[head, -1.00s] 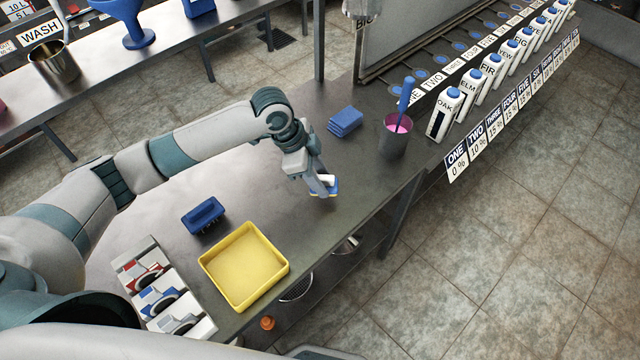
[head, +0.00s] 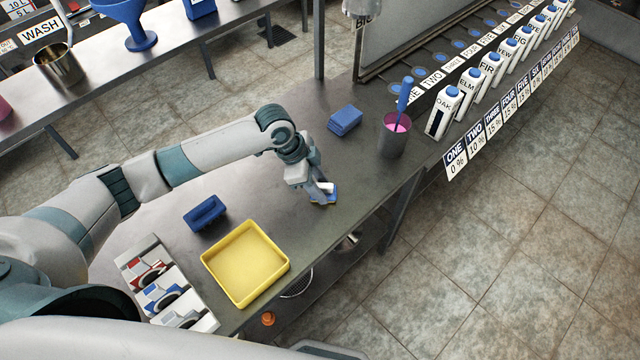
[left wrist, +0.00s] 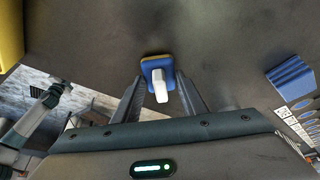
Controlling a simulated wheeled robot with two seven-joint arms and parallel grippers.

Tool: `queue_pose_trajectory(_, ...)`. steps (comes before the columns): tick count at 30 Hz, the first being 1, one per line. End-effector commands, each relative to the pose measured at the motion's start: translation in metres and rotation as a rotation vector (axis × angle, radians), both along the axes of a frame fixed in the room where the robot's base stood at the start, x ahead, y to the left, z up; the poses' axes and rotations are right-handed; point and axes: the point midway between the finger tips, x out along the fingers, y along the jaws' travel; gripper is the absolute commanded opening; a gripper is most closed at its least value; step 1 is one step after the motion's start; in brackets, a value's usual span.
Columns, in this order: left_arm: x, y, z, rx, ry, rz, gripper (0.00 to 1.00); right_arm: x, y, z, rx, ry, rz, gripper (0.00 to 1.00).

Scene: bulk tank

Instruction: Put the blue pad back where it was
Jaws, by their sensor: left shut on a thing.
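The blue pad (head: 330,188) has a white grip on top and a thin yellowish layer along one edge. It is at the tip of my left gripper (head: 321,190), over the steel table near its front edge. In the left wrist view the blue pad (left wrist: 157,66) shows with its white grip between the two fingers of my left gripper (left wrist: 158,92). The gripper is shut on the grip. The pad appears at or very close to the table surface; I cannot tell whether it touches. My right gripper is not in view.
A yellow tray (head: 284,275), a dark blue holder (head: 205,214) and a rack of red, blue and grey pieces (head: 160,290) stand nearer. Folded blue cloths (head: 345,120), a grey cup with pink contents (head: 394,138) and white bottles (head: 441,115) stand beyond. Bare table surrounds the pad.

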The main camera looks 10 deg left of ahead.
Motion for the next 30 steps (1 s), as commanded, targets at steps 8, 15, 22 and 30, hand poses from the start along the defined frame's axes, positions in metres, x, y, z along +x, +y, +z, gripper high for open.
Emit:
queue_pose_trajectory(8, 0.000, 0.000, -0.002, 0.000, 0.000, 0.000, 0.57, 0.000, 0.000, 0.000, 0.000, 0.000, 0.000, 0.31)
queue_pose_trajectory(15, 0.000, 0.000, -0.002, 0.000, 0.000, 0.000, 0.57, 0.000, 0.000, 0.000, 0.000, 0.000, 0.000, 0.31)
queue_pose_trajectory(22, 0.000, 0.002, 0.005, -0.001, -0.001, -0.001, 0.57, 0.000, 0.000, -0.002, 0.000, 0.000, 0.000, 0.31)
queue_pose_trajectory(30, -0.002, 0.016, 0.037, -0.001, -0.004, -0.001, 0.57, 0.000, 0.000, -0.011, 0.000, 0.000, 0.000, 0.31)
